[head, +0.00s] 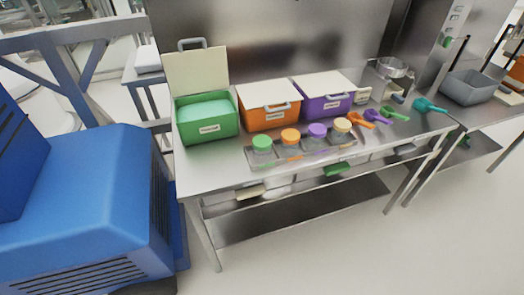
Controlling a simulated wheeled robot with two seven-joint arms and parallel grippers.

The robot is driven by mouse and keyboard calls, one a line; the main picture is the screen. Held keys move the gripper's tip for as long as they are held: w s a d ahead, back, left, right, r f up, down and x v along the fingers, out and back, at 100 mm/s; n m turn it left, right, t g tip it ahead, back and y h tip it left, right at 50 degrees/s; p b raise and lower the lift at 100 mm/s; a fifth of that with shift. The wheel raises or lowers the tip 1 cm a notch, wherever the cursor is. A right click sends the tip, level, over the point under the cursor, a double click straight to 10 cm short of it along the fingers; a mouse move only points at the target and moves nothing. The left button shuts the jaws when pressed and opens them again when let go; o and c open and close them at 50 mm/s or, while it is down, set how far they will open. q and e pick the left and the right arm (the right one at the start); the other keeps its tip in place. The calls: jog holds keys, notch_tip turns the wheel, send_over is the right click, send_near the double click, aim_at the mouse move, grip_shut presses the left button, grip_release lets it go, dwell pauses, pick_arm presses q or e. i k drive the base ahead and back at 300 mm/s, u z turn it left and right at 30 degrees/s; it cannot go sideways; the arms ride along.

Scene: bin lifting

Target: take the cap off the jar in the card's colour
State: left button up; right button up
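Several clear jars stand in a row on a metal tray (250,160) at the front of the steel table. Their caps are green (262,142), orange (290,135), purple (317,130) and cream-yellow (342,125), left to right. All caps sit on their jars. A small cream piece (363,94) stands right of the purple bin; I cannot tell whether it is the card. No other likely card is clear. Neither of my grippers is in view.
Behind the jars stand a green bin (207,128) with raised lid, an orange bin (268,117) and a purple bin (325,106), both closed. Several coloured scoops (378,116) lie to the right. A blue machine (90,200) stands left; the table's front left is clear.

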aim_at(260, 156)
jog(key=z, duration=1.8)
jog(key=i, duration=2.65)
jog(key=u, duration=3.35)
jog(key=i, duration=0.45)
jog(key=u, duration=0.05)
